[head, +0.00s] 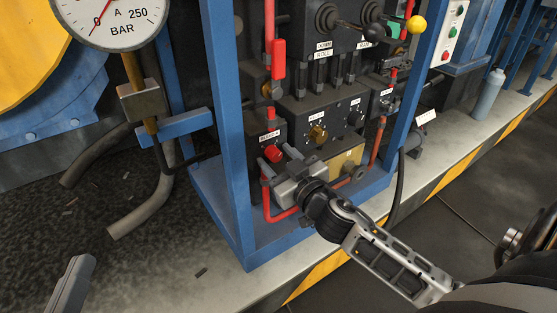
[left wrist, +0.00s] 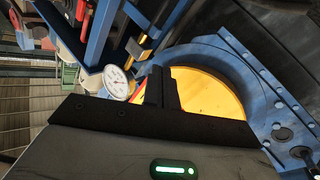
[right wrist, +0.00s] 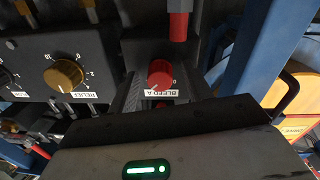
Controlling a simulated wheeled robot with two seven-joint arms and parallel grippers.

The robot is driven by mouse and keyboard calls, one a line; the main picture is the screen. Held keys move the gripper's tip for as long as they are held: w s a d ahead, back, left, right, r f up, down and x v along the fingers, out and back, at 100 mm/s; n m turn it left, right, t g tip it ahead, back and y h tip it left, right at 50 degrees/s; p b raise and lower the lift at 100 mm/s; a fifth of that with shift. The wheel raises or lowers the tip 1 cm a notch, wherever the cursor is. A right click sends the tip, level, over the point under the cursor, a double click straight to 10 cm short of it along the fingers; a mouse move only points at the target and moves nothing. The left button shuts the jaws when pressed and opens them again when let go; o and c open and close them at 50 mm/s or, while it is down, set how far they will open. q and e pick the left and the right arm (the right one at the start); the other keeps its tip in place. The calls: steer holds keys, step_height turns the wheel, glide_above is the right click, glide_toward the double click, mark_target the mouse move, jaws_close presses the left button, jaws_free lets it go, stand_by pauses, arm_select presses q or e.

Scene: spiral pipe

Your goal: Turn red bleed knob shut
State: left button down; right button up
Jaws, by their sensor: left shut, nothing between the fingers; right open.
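The red bleed knob (head: 273,153) sits on the front of a dark valve block inside the blue frame. In the right wrist view the knob (right wrist: 160,72) is round, with a white pointer line and a label reading BLEED A below it. My right gripper (head: 278,160) is open at the knob, its fingers to either side; whether they touch it I cannot tell. The fingers are partly dark against the block in the right wrist view. My left gripper (head: 72,284) is at the lower left, away from the panel. Its fingers (left wrist: 160,88) are shut and empty.
A brass relief knob (head: 317,134) is right of the red knob. A red handle (head: 278,60) hangs above. Blue posts (head: 234,120) flank the panel. A pressure gauge (head: 112,18) is at upper left. A grey bottle (head: 488,95) stands on the ledge at right.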

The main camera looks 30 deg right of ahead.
steer(key=c, duration=1)
arm_select(q)
steer(key=shift+s, duration=0.1)
arm_select(e)
steer(key=shift+n, duration=0.4)
steer(key=n+p, duration=0.2)
steer(key=n, duration=0.2)
steer(key=shift+n, duration=0.4)
steer(key=n, duration=0.5)
steer(key=shift+n+p, duration=0.3)
steer(key=shift+p, duration=0.1)
steer(key=n, duration=0.4)
steer(key=shift+d+n+y, duration=0.1)
steer(key=shift+n+y, duration=0.2)
steer(key=shift+n, duration=1.1)
arm_select(q)
steer(key=f+g, duration=0.1)
steer(key=s+f+n+g+y, duration=0.1)
steer(key=shift+s+d+f, duration=0.15)
steer(key=shift+f, duration=0.4)
arm_select(e)
steer(key=shift+n, duration=0.4)
